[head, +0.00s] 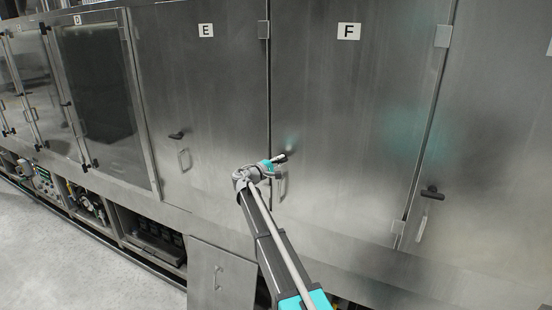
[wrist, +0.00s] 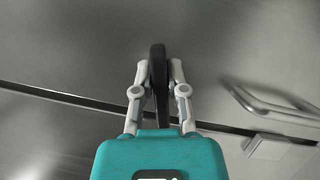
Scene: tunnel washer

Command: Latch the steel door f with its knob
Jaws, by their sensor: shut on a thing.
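The steel door f (head: 345,110) is a large grey panel marked with a white F label (head: 349,31). It stands flush in the machine's front, with no wide gap at its left edge. Its black knob (wrist: 158,62) sits near that edge, and in the wrist view it lies between the two fingers. My gripper (wrist: 158,70) is shut on the knob, a finger on each side. In the head view my gripper (head: 277,160) reaches the door's lower left, and the knob is partly hidden there. The bar handle (wrist: 270,105) of door f is beside my gripper, apart from it.
Door E (head: 200,100) is to the left with its own knob (head: 176,135) and handle. Another steel door (head: 490,150) with a black knob is to the right. A lower panel (head: 215,275) stands below door E. Open floor (head: 60,260) lies at the lower left.

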